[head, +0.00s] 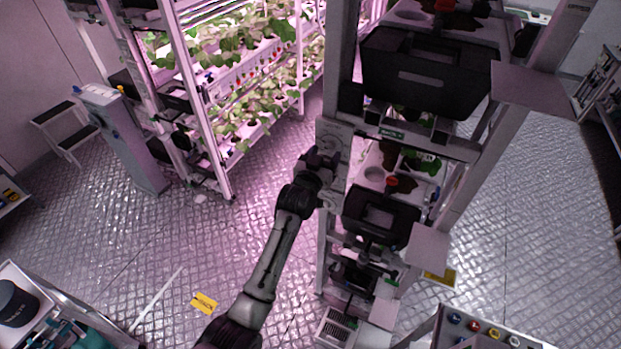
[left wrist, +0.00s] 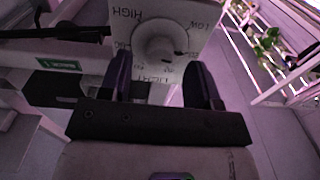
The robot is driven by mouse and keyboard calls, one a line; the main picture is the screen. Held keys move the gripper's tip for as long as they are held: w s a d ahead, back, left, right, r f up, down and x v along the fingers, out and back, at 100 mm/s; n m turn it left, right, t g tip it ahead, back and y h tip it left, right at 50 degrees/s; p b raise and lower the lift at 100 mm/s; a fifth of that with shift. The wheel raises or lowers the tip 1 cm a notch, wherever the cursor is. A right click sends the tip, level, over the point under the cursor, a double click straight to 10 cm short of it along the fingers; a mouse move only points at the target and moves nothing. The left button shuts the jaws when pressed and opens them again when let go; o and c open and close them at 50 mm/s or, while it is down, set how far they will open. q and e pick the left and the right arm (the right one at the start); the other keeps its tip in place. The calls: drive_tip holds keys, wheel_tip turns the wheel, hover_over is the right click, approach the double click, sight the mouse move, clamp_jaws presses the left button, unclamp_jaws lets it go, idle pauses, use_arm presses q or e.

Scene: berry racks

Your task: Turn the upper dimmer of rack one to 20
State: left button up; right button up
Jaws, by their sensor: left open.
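The dimmer is a white plate with a round pale knob (left wrist: 158,42); HIGH, LOW and LIGHT are printed around it, upside down in the left wrist view. A small dark mark shows at the knob's right side; its setting is too small to read. My left gripper (left wrist: 160,78) is open and faces the plate, one dark finger on each side of the knob in the picture. I cannot tell whether a finger touches it. In the head view my left gripper (head: 322,162) is at the rack's dimmer panel (head: 334,132) and hides part of it. My right gripper is not seen.
The rack's green sign (left wrist: 58,64) is beside the plate. Black bins (head: 425,72) fill the rack's right side. A planted rack (head: 230,90) with pink light stands behind. A yellow floor card (head: 204,303) lies on the open metal floor, left of my arm.

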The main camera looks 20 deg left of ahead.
use_arm(q)
drive_tip(key=s+b, duration=0.2)
drive_tip(key=s, duration=1)
drive_tip(key=shift+f, duration=0.15)
drive_tip(key=shift+a, duration=0.1)
